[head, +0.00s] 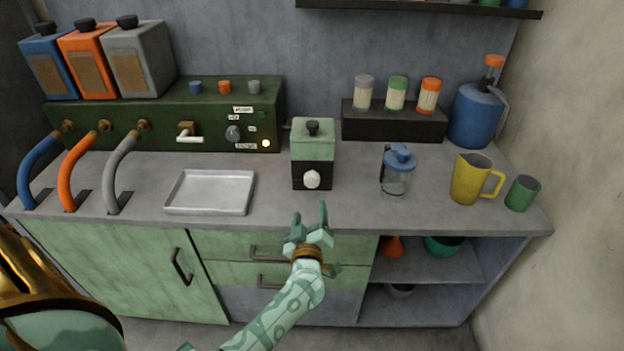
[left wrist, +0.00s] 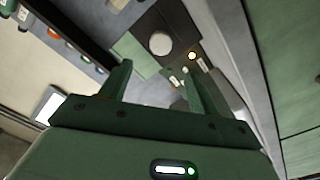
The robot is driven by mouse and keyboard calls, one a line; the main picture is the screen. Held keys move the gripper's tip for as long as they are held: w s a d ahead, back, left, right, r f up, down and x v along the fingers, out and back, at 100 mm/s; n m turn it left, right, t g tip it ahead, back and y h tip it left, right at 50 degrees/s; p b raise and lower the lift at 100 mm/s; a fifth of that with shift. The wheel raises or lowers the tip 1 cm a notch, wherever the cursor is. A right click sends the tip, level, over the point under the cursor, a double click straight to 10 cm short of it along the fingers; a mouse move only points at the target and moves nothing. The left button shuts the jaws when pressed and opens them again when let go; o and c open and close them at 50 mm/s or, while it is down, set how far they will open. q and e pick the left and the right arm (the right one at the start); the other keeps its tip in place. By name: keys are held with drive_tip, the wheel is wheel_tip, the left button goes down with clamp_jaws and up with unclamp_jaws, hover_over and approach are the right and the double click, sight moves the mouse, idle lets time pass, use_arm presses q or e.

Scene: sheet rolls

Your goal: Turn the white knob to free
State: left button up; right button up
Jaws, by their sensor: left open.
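The white knob (head: 312,179) is on the black lower front of a small box-shaped machine (head: 313,142) with a pale green top, standing on the counter. The knob also shows in the left wrist view (left wrist: 160,43), as a plain round disc beyond the fingers. Its pointer and any marks around it are too small to read. My left gripper (head: 309,213) is open and empty, in front of the counter edge and below the knob in the head view, apart from it. In the left wrist view its fingers (left wrist: 156,72) point toward the machine. My right gripper is not in view.
A white tray (head: 210,192) lies left of the machine. Behind it is a dark green console (head: 215,115) with a lit lamp. A lidded glass jar (head: 397,177) and yellow jug (head: 467,180) stand to the right. The counter front before the machine is clear.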

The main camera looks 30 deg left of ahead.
sight(311, 183)
use_arm(q)
drive_tip(key=b+x, duration=0.2)
drive_tip(key=x, duration=0.4)
drive_tip(key=b+x, duration=0.1)
drive_tip(key=x, duration=0.5)
drive_tip(key=shift+f+b, duration=0.2)
drive_tip(key=shift+b, duration=0.15)
drive_tip(key=shift+w+a, duration=0.2)
drive_tip(key=shift+w, duration=0.05)
drive_tip(key=shift+w+a+r, duration=0.15)
drive_tip(key=shift+w+r, duration=0.05)
drive_tip(key=shift+w, duration=0.05)
drive_tip(key=c, duration=0.8)
drive_tip(key=shift+c, duration=0.8)
